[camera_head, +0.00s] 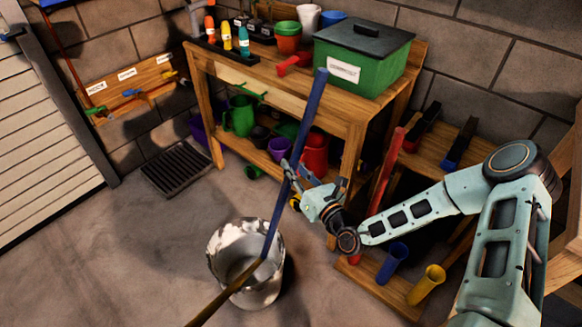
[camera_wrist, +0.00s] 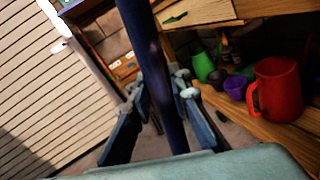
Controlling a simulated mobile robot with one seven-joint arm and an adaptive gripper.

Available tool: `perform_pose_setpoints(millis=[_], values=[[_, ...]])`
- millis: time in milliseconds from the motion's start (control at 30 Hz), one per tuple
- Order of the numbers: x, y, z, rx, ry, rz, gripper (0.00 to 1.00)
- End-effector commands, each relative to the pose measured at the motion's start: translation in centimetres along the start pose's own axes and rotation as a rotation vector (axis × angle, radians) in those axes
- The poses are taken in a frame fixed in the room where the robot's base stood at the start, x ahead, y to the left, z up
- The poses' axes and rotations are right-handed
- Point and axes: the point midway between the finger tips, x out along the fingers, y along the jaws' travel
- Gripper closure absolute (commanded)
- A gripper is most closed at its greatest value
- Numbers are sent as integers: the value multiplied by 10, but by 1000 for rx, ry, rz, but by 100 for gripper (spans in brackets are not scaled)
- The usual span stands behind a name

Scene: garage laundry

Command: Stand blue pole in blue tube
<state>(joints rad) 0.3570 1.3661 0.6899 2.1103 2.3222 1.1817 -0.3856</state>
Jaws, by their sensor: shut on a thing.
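The blue pole (camera_head: 308,120) is long and tilted, its top leaning right in the head view. My gripper (camera_head: 294,178) is shut around its middle. In the wrist view the blue pole (camera_wrist: 165,75) runs between the fingers (camera_wrist: 160,105). Its lower part passes in front of the metal bucket (camera_head: 216,250) in the head view; whether it touches the bucket, I cannot tell. The blue tube (camera_head: 391,264) stands on the low wooden rack, right of my gripper and apart from the pole. The tube is tilted in the picture.
A yellow tube (camera_head: 427,284) stands right of the blue one; a red pole (camera_head: 383,185) stands to the left. A tan stick (camera_head: 222,299) crosses the bucket's front. The workbench (camera_head: 275,85) with a green bin (camera_head: 365,62) is behind.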

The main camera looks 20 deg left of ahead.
Motion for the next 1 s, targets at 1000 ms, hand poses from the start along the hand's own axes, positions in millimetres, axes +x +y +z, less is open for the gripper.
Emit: perform_pose_setpoints(millis=[1000], values=[[-8, 1, 128, -1, -1, -1, 100]])
